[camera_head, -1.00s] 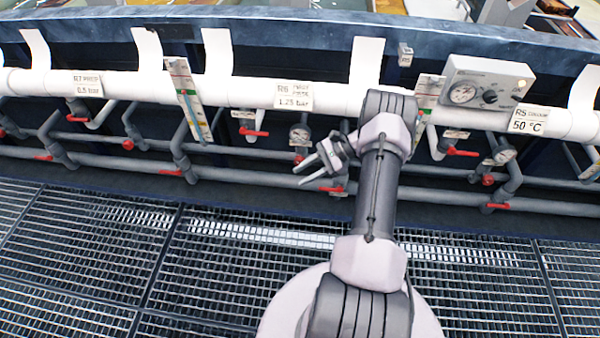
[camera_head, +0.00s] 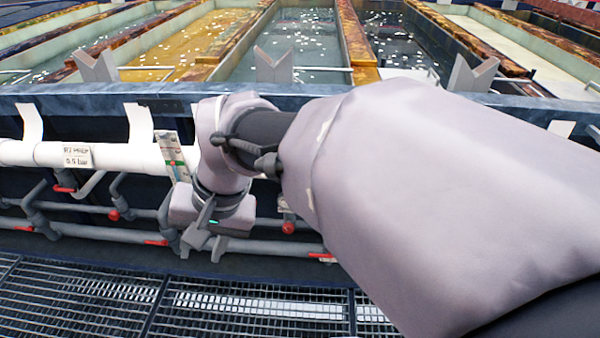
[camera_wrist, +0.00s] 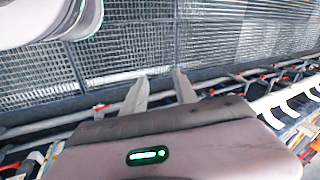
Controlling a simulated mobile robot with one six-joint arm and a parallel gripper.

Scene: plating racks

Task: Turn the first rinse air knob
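My gripper (camera_head: 203,252) hangs pointing down in front of the grey pipes, left of centre in the head view. Its two fingers are spread with nothing between them; they also show apart in the wrist view (camera_wrist: 159,76), with floor grating beyond. A round red knob (camera_head: 114,215) sits on the pipework left of the gripper. I cannot tell which knob is the first rinse air knob. The R6 label seen earlier is hidden behind my arm.
A white pipe with a label plate reading 0.5 bar (camera_head: 77,157) runs above the grey pipes. Red lever handles (camera_head: 65,188) stick out nearby. A blue rail (camera_head: 60,103) fronts the tanks. Floor grating (camera_head: 80,298) lies clear below. My arm blocks the right side.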

